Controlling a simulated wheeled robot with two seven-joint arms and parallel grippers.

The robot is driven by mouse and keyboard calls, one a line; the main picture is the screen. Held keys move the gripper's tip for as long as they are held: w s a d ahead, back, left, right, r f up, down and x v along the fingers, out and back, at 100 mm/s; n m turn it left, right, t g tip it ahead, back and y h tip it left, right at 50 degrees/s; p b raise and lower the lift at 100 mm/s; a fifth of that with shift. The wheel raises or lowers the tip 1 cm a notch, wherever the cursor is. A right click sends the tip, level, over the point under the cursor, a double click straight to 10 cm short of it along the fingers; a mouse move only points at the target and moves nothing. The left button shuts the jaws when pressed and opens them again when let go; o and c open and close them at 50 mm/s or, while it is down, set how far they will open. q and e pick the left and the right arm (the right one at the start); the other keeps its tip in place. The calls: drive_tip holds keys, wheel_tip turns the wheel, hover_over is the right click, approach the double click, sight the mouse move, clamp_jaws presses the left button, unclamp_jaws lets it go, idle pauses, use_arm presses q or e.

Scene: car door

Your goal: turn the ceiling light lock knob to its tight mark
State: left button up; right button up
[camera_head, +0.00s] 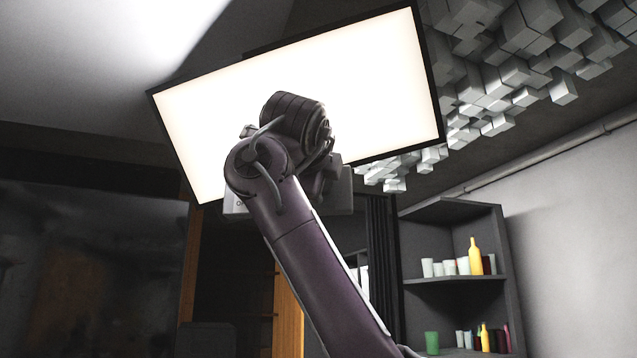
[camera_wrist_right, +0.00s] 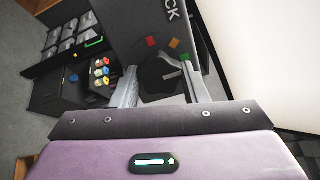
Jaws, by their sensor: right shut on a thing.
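A large bright ceiling light (camera_head: 385,75) with a dark frame hangs tilted in the head view; its edge shows at right in the wrist view (camera_wrist_right: 280,50). Beside it is a dark lock panel (camera_wrist_right: 125,30) with partly visible white lettering. A dark round lock knob (camera_wrist_right: 157,80) sits on it, with red (camera_wrist_right: 150,41), orange (camera_wrist_right: 174,43) and green (camera_wrist_right: 184,57) marks around its far side. My right gripper (camera_wrist_right: 158,75) is shut on the knob, one finger on each side. Which mark the knob points at is unclear. My wrist hides the knob in the head view. My left gripper is not in view.
A corner shelf (camera_head: 450,280) with cups and bottles stands at lower right. Grey ceiling blocks (camera_head: 510,70) hang beyond the light. In the wrist view, a dark rack (camera_wrist_right: 75,40) and several coloured items (camera_wrist_right: 102,72) lie far off at left.

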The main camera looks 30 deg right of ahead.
drive_tip(key=shift+w+f, duration=0.1)
drive_tip(key=shift+f, duration=0.1)
idle(0.3)
drive_tip(key=o, duration=1)
drive_tip(key=shift+r, duration=0.1)
drive_tip(key=shift+c, duration=0.2)
drive_tip(key=shift+s, duration=0.2)
drive_tip(key=b+v, duration=0.3)
drive_tip(key=v, duration=0.4)
drive_tip(key=shift+s+a+b, duration=0.25)
drive_tip(key=shift+b, duration=0.05)
